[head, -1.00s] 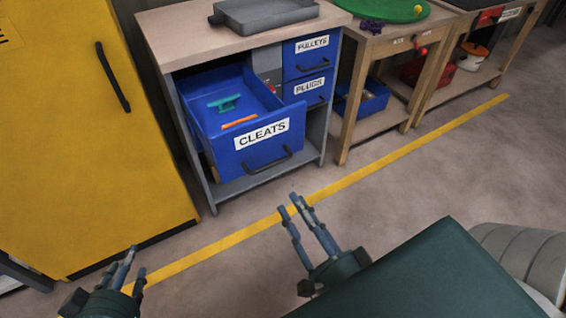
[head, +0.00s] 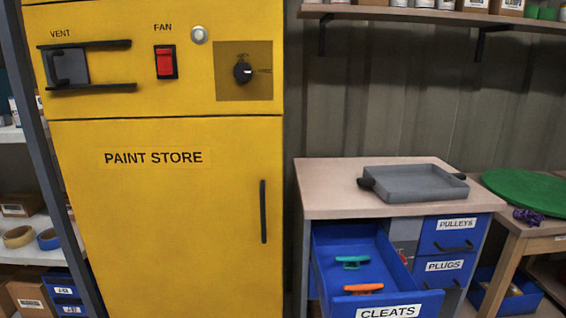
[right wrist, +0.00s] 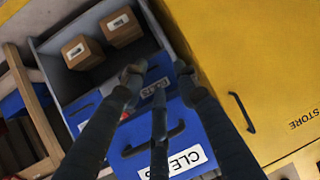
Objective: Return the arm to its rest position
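My right gripper (right wrist: 158,78) shows only in the right wrist view. Its fingers are spread, with nothing held between them, and they overlap the blue CLEATS drawer front (right wrist: 183,158) in the picture. I cannot tell how far they are from it. In the head view the CLEATS drawer (head: 398,300) is pulled out of the workbench cabinet. A teal cleat (head: 352,262) and an orange cleat (head: 363,288) lie inside. My left gripper is in no current view.
A yellow paint store cabinet (head: 160,220) stands left of the workbench (head: 325,190). A grey tray (head: 415,184) is on the bench top. PULLEYS (head: 455,235) and PLUGS (head: 445,270) drawers are shut. A green disc (head: 530,190) lies on the table at right.

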